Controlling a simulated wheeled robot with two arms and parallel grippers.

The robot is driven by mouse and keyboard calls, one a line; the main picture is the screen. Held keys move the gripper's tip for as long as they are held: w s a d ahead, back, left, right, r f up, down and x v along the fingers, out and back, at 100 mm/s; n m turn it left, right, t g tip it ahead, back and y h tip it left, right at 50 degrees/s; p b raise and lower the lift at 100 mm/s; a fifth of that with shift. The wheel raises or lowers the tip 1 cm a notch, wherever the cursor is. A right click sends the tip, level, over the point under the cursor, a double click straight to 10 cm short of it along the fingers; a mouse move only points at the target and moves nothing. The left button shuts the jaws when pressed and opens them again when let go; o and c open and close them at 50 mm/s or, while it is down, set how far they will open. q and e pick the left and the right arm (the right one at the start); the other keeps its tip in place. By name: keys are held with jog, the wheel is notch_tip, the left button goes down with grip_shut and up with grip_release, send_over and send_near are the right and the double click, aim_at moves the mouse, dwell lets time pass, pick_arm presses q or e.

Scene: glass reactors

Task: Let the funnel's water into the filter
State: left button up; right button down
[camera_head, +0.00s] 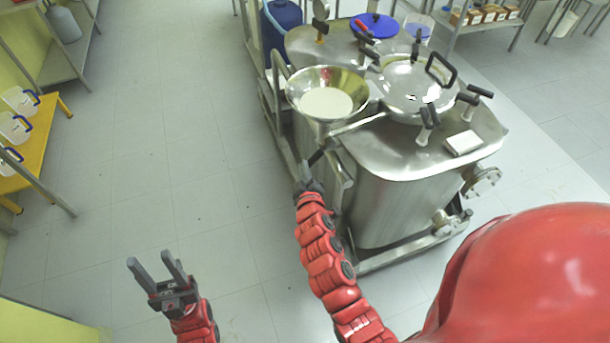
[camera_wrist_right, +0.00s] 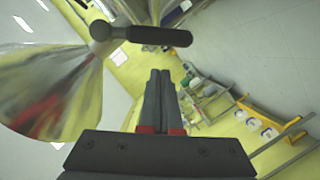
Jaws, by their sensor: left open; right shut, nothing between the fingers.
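The steel funnel (camera_head: 296,93) stands at the left side of the steel reactor unit and holds a pale liquid (camera_head: 326,102). In the right wrist view its shiny cone (camera_wrist_right: 55,85) is at the left, with a black valve handle (camera_wrist_right: 160,36) pointing right from a round metal hub. My right gripper (camera_head: 305,168) is below and in front of the funnel, shut and empty. In the wrist view its fingertips (camera_wrist_right: 160,74) are just short of the handle, apart from it. My left gripper (camera_head: 151,261) is open and empty above the floor. I cannot make out the filter for certain.
The steel reactor (camera_head: 400,180) has a domed lid (camera_head: 415,85) with black-handled clamps and a rail along its left side. A yellow bench (camera_head: 40,140) with several clear jugs is at far left. The floor between is free.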

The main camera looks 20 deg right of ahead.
aim_at(310, 164)
jog(key=shift+w+d+f, duration=0.35)
jog(key=shift+d+f, duration=0.15)
jog(key=shift+d, duration=0.05)
jog(key=shift+w+d+f, duration=0.3)
jog(key=shift+d+f, duration=0.2)
jog(key=shift+d+f+n+b, duration=0.25)
jog(key=shift+f+n+b, duration=0.4)
jog(key=shift+b, duration=1)
jog(key=d+f+n+b, duration=0.1)
jog(key=n+b, duration=0.1)
jog(key=b, duration=0.1)
jog(key=d+f+n+t+h+b, duration=0.1)
jog(key=n+b, duration=0.1)
jog(key=b, duration=0.2)
jog(key=d+n+t+b, duration=0.1)
jog(key=d+n+b, duration=0.1)
jog(key=b, duration=0.2)
jog(key=shift+f+h, duration=0.4)
jog(key=shift+d, duration=0.1)
